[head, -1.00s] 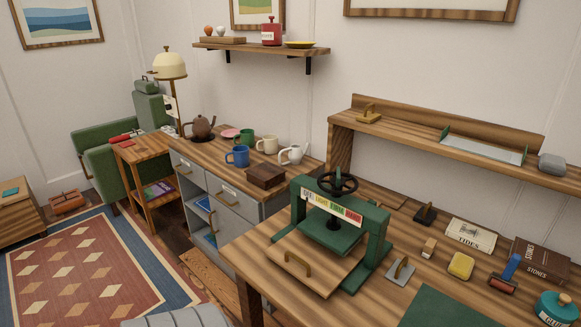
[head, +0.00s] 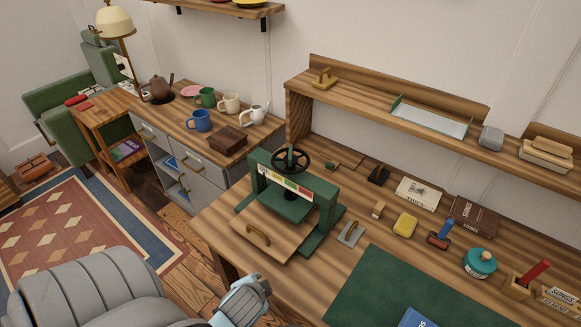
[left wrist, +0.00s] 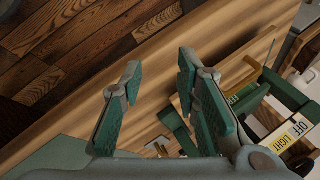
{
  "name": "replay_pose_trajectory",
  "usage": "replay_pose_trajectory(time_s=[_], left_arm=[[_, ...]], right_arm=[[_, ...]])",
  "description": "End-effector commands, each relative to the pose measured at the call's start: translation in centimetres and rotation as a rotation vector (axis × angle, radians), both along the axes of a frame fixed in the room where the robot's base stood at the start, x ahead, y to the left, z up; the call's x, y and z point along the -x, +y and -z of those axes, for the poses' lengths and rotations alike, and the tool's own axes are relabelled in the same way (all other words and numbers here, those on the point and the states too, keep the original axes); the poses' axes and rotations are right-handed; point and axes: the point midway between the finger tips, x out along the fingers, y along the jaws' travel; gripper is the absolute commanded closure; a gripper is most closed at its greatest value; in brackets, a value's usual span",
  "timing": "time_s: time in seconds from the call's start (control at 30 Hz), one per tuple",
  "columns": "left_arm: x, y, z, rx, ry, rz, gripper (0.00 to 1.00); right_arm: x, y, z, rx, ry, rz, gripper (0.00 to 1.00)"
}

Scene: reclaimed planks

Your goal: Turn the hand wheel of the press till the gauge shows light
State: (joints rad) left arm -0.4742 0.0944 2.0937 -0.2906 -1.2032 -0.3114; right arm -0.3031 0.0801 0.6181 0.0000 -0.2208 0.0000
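The green press (head: 290,200) stands on the wooden workbench. Its black hand wheel (head: 291,160) sits on top, with a spoked rim and nothing touching it. The gauge strip (head: 286,183) on its front has white, yellow, green and red fields; I cannot make out a pointer. In the left wrist view the strip (left wrist: 290,133) shows the words OFF and LIGHT at the right edge. My left gripper (left wrist: 160,68) is open and empty, its two green-padded fingers apart. In the head view its arm is at the bottom, in front of the bench and short of the press. My right gripper is not in view.
A wooden board with a brass handle (head: 257,237) lies in front of the press. A grey scraper (head: 350,233), yellow sponge (head: 405,225) and small wooden block (head: 379,210) lie to its right. A green mat (head: 380,290) covers the front right. A shelf (head: 430,125) runs behind.

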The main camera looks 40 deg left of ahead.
Motion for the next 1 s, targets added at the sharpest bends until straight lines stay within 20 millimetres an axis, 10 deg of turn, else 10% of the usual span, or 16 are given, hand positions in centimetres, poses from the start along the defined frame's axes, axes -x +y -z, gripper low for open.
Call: replay_pose_trajectory(time_s=[0.03, 0.2, 0.5, 1.0], left_arm=[[-1.8, 1.5, -3.9, -0.143, -0.024, 0.087, 0.71], [-8.3, 5.6, -10.1, -0.845, 0.08, 0.519, 0.71], [-16.2, 3.2, -19.1, -1.806, 0.563, 1.031, 0.71], [-24.9, 8.8, -19.4, -1.869, 0.613, 1.061, 0.71]], right_arm=[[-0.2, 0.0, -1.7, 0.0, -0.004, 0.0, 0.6], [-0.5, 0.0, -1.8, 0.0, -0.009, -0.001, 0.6], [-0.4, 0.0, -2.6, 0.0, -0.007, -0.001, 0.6], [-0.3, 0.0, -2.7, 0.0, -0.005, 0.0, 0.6]])
